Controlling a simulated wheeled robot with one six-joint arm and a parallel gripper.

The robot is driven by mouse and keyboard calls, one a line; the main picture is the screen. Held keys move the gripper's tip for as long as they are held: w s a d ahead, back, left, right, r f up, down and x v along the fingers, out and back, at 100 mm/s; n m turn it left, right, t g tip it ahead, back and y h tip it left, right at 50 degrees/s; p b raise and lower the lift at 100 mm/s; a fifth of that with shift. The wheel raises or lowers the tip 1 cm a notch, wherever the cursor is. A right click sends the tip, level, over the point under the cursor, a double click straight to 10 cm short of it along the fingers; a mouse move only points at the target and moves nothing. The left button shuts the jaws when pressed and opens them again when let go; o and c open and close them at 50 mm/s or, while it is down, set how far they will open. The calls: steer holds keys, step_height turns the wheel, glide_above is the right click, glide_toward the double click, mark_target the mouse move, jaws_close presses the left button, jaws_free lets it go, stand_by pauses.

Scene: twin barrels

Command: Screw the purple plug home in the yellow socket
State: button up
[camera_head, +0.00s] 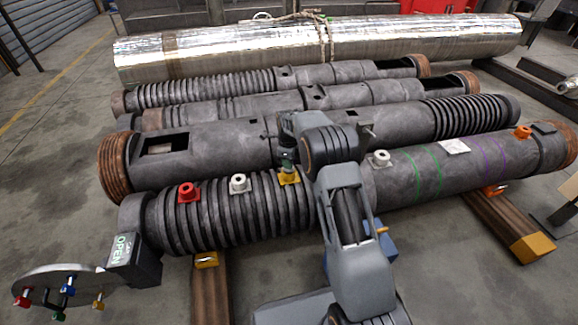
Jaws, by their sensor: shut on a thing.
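The yellow socket (290,179) sits on top of the ribbed near barrel, just left of my arm. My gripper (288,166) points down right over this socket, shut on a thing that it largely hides. I take that thing to be the purple plug, but no purple shows between the jaws. I cannot tell how deep it sits in the socket or whether it is straight.
A red socket (188,192) and a white socket (239,184) stand left on the near barrel; another white socket (381,158) stands right of my arm. A round plate (62,277) with several coloured plugs is at lower left. More barrels lie behind.

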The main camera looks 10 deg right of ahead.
jaws_close()
steer(key=o, duration=0.7)
jaws_free()
steer(key=shift+r, duration=0.1)
step_height(320, 180, up, 10)
steer(key=p, duration=0.9)
steer(key=shift+r, duration=0.25)
steer(key=shift+f, duration=0.1)
